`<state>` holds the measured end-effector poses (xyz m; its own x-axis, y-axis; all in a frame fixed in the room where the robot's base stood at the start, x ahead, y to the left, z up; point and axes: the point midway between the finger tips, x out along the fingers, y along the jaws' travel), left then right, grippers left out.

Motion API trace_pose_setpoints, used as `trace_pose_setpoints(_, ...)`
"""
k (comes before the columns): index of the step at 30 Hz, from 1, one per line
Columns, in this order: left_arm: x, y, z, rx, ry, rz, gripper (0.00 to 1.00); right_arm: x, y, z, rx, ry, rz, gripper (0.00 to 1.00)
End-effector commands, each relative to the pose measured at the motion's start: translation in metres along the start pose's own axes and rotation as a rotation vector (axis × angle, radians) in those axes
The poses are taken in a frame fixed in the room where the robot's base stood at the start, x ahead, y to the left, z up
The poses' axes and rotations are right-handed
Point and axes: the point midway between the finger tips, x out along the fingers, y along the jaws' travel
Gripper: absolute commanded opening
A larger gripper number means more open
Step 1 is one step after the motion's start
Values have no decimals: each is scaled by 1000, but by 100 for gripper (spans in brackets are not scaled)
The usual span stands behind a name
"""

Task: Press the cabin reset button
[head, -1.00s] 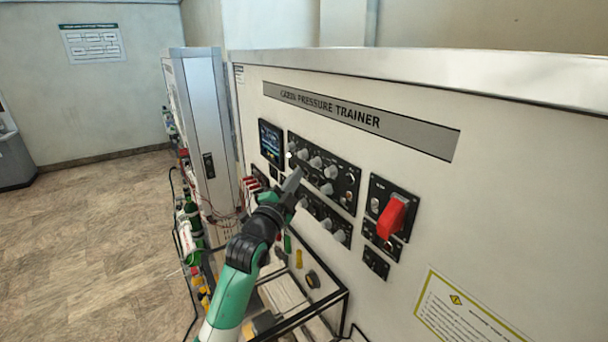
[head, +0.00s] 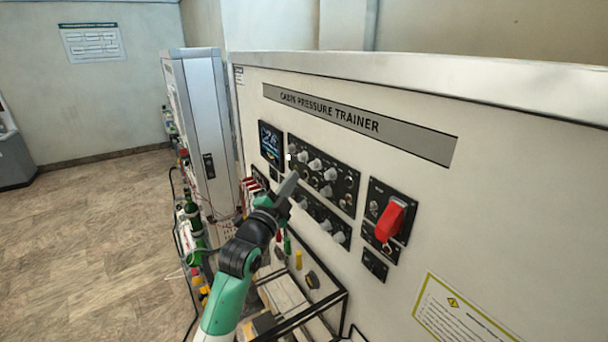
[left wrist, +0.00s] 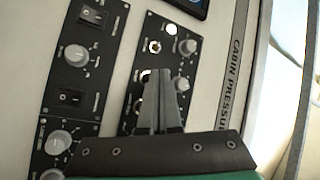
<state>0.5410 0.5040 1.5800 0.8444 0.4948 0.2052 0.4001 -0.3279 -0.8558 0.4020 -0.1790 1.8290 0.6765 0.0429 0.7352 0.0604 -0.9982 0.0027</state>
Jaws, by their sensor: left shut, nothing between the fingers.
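The cabin pressure trainer's upper black control panel (head: 343,181) carries several grey knobs and a small bright white round spot (head: 289,157) at its left edge. In the left wrist view the panel (left wrist: 187,72) shows knobs, a bright round spot (left wrist: 172,29) and another pale spot partly behind the fingers. Labels are too small to read, so I cannot tell which control is the cabin reset button. My left gripper (head: 294,175) is shut and empty, its fingertips in front of this panel. In the left wrist view the fingers (left wrist: 162,77) hide part of the panel; contact cannot be told.
A red guarded switch (head: 391,219) sits to the right on its own plate. A lower knob panel (head: 327,222) and a display (head: 271,143) are close by. A dark-framed rack (head: 330,299) stands below the panels. A grey cabinet (head: 204,130) stands to the left.

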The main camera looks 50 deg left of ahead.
Motion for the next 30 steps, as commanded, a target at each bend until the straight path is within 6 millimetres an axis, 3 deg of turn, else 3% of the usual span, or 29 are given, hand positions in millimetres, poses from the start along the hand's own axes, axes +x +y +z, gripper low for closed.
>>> trace_pose_setpoints(8,-5,-4,3,2,-2,-1,0,4,0,-3,0,0,0,39)
trace_pose_setpoints(21,-38,-22,21,1,-2,-1,0,16,0,-14,0,0,0,39)
trace_pose_setpoints(30,-40,-21,22,0,0,0,0,15,0,-14,0,0,0,39)
